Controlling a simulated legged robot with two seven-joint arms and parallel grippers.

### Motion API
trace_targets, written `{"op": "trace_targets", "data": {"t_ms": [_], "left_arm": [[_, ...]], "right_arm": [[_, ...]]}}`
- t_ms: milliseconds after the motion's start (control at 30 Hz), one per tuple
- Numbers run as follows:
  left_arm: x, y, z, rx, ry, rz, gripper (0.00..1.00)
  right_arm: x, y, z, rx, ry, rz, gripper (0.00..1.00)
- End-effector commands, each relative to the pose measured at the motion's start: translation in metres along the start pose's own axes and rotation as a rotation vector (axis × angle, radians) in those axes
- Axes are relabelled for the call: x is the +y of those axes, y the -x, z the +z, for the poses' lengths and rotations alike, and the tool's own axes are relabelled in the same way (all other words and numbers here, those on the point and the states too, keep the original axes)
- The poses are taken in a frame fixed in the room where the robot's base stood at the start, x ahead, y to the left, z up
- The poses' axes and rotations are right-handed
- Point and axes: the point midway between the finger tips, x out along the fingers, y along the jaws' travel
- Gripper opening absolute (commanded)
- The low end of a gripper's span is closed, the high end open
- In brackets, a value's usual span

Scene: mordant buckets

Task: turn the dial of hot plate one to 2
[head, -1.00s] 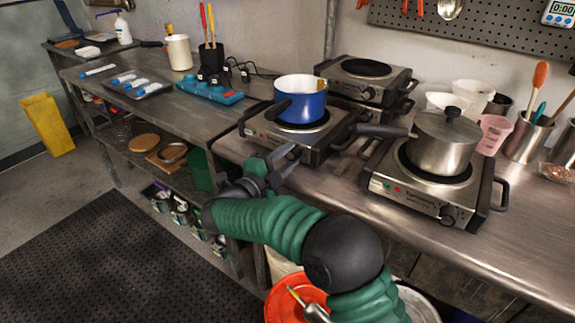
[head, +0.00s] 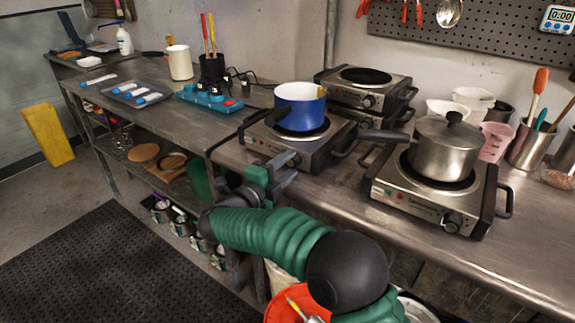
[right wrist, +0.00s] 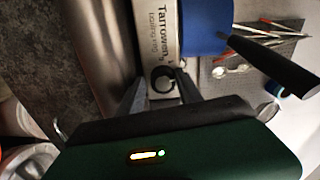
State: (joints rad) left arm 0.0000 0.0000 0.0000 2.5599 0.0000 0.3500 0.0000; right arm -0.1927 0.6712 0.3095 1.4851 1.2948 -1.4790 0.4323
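A steel hot plate (head: 262,142) with a blue pot (head: 300,106) on it stands at the front edge of the bench. Its front dial (head: 294,160) is partly covered by my right gripper (head: 288,170) in the head view. In the right wrist view the hot plate's pale front panel (right wrist: 156,42) carries lettering, and the dark round dial (right wrist: 162,78) lies between my right gripper's two spread fingertips (right wrist: 158,88). Contact with the dial cannot be told. The dial's setting is not readable. My left gripper is not in view.
Another hot plate (head: 410,196) with a lidded steel pot (head: 446,150) stands to the right. A third (head: 362,86) is stacked behind. An orange bucket (head: 285,303) stands below.

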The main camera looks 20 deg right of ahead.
Motion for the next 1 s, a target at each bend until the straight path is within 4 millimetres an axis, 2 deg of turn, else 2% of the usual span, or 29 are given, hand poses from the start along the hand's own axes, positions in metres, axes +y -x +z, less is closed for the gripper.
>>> {"op": "trace_targets", "data": {"t_ms": [333, 467, 567, 800, 1000], "left_arm": [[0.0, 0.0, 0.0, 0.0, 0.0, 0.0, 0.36], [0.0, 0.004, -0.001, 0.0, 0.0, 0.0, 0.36], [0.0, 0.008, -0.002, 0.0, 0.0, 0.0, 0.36], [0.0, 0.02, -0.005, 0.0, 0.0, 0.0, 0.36], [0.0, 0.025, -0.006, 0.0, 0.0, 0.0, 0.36]], "right_arm": [[0.0, 0.001, 0.001, -0.002, 0.0, 0.001, 0.55], [-0.001, 0.015, 0.002, -0.005, 0.001, 0.002, 0.55], [-0.002, 0.038, 0.002, -0.007, 0.002, 0.0, 0.55], [-0.003, 0.11, 0.002, -0.007, 0.0, -0.003, 0.55], [-0.002, 0.154, 0.001, -0.003, -0.001, -0.003, 0.55]]}}
